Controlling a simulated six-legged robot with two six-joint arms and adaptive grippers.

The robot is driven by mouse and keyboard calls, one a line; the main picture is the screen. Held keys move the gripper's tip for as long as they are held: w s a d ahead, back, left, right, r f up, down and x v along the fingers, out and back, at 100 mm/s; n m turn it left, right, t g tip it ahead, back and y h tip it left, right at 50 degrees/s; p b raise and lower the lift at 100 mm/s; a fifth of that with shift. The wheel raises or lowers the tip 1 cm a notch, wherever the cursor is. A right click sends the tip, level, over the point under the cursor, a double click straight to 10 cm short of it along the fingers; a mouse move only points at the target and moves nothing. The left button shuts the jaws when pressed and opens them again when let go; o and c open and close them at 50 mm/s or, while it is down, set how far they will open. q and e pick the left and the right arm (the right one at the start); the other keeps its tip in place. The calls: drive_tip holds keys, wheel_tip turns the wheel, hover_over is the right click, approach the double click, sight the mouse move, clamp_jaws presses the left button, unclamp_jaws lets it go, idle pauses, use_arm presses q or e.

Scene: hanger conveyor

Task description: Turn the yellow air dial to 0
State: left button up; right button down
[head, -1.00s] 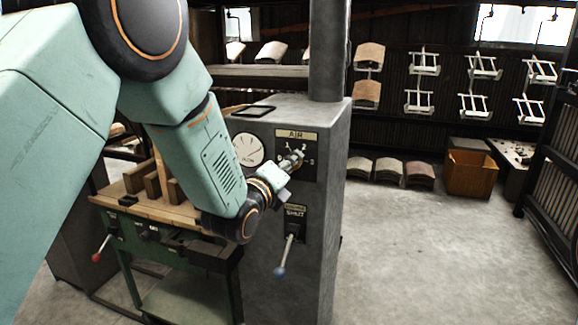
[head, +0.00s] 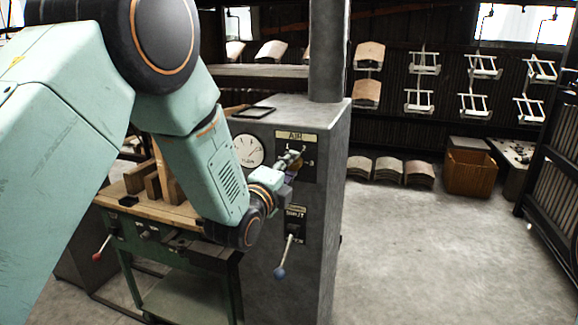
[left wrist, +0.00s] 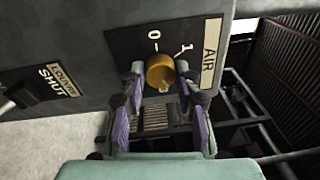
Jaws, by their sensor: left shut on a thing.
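The yellow air dial (left wrist: 160,74) is on a dark panel (left wrist: 130,42) marked AIR, with a 0 and a 1 showing above the dial in the left wrist view. My left gripper (left wrist: 160,80) is shut on the dial, with one finger on each side of it. I cannot tell which number the dial points to. In the head view my left gripper (head: 291,160) is against the AIR panel (head: 309,166) on the grey cabinet and hides most of the dial. My right gripper is not in view.
Below the AIR panel is a shut-marked lever (head: 287,250) with a blue-grey knob. A round white gauge (head: 248,150) is left of the panel. A workbench (head: 140,190) stands left of the cabinet. The floor to the right is clear, up to an orange-brown bin (head: 470,173).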

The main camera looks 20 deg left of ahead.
use_arm(q)
drive_tip(key=n, duration=0.4)
drive_tip(key=shift+n+t+y+p, duration=0.3)
drive_tip(key=shift+n+p, duration=0.1)
drive_tip(key=n+p, duration=0.2)
drive_tip(key=n, duration=0.4)
drive_tip(key=n+y+p, duration=0.1)
drive_tip(key=n, duration=0.6)
drive_tip(key=shift+d+f+y+p, duration=0.1)
drive_tip(key=shift+d+y+p, duration=0.1)
drive_tip(key=shift+y+p, duration=0.15)
drive_tip(key=n+p, duration=0.1)
drive_tip(key=n, duration=0.2)
drive_tip(key=shift+n+p, duration=0.4)
drive_tip(key=n+p, duration=0.1)
drive_tip(key=n, duration=0.2)
drive_tip(key=shift+d+n+y+p, duration=0.1)
drive_tip(key=shift+n+y+p, duration=0.15)
drive_tip(key=shift+n+p, duration=0.15)
drive_tip(key=n+p, duration=0.2)
drive_tip(key=n, duration=0.2)
drive_tip(key=shift+n+g+p, duration=0.4)
drive_tip(key=shift+n+p, duration=0.3)
drive_tip(key=shift+n, duration=0.7)
